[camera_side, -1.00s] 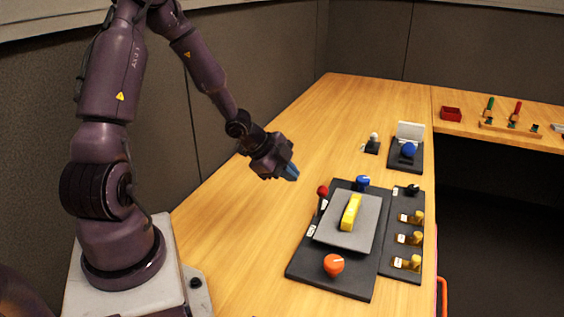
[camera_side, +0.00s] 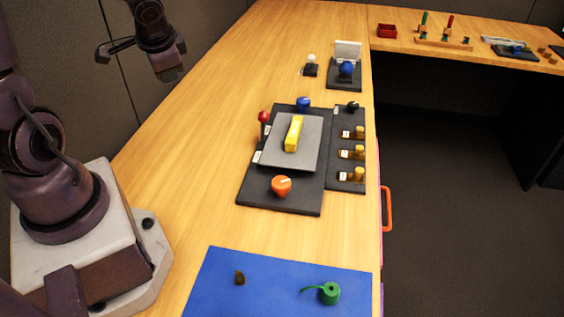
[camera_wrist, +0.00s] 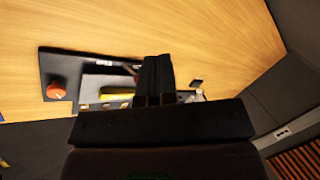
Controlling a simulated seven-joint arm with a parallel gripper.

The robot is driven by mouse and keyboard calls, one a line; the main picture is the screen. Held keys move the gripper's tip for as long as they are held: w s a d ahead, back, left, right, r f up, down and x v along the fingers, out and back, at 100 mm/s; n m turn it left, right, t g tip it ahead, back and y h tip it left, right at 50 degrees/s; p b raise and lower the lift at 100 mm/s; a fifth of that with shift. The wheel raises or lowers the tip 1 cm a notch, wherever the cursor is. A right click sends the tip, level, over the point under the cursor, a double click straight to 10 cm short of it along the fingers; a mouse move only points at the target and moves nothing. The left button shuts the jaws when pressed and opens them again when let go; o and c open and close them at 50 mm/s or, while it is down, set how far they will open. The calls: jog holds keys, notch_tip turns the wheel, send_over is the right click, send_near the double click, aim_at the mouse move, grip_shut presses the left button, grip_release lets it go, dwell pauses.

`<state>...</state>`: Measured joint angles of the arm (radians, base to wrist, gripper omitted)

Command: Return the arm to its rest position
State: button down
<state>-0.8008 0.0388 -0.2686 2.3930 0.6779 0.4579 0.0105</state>
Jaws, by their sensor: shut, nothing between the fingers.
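My gripper (camera_side: 168,74) hangs in the upper left of the side view, high and to the left of the panels, clear of everything. In the wrist view its two dark fingers (camera_wrist: 157,68) are together with nothing between them. A blue ball (camera_side: 346,69) sits on a separate dark base farther back.
The panel carries an orange knob (camera_side: 281,186), a red-topped lever (camera_side: 263,118) and a blue knob (camera_side: 303,103). Several yellow knobs stand at its right. A blue mat (camera_side: 215,290) with a green object (camera_side: 329,293) lies in front. The table (camera_side: 195,140) left of the panel is bare.

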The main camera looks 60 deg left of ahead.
jog(key=s+d+r+t+h, duration=0.2)
jog(key=d+r, duration=0.4)
jog(key=d, duration=0.4)
jog(key=s+d+r+t+h, duration=0.1)
jog(key=s+d+r+h, duration=0.1)
jog(key=d+r, duration=0.4)
jog(key=d, duration=0.4)
jog(key=shift+s+r+n+t+h, duration=0.3)
jog(key=shift+s+r+t, duration=0.05)
jog(key=shift+s+t, duration=0.05)
